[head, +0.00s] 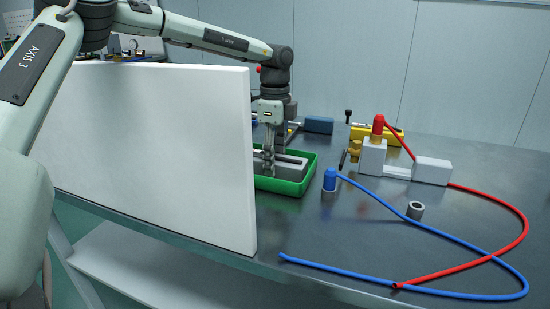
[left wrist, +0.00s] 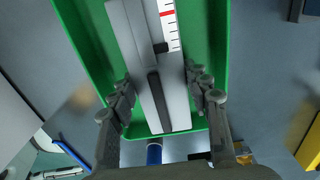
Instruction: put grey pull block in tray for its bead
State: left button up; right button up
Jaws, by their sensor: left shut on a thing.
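The green tray (head: 292,188) stands on the dark table just right of a white panel, and fills the middle of the left wrist view (left wrist: 215,30). A long grey block (head: 292,162) is within the tray's rim. In the left wrist view the grey block (left wrist: 135,60) has a dark slot and a white scale strip with a red mark. My left gripper (head: 270,168) reaches down over the panel into the tray. Its fingers (left wrist: 160,88) are shut on the block's two long sides. I cannot tell whether the block touches the tray floor. No separate bead is clearly visible.
The tall white panel (head: 150,150) stands close to the left of the tray. A blue-capped cylinder (head: 329,182), blue hose (head: 420,285), grey ring (head: 415,209), red hose (head: 510,210) and grey valve fixture (head: 372,157) are to the right.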

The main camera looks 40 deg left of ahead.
pick_arm(q)
jog(key=shift+f, duration=0.1)
jog(key=o, duration=1.5)
jog(key=shift+c, duration=0.2)
pick_arm(e)
jog(key=shift+w+d+r, duration=0.1)
jog(key=shift+w+r, duration=0.25)
jog(key=shift+r, duration=0.4)
jog(key=shift+s, duration=0.1)
pick_arm(q)
jog(key=shift+r, duration=0.8)
notch_tip(320, 180, up, 11)
jog(key=shift+f, duration=0.15)
pick_arm(e)
jog(key=shift+r, duration=0.15)
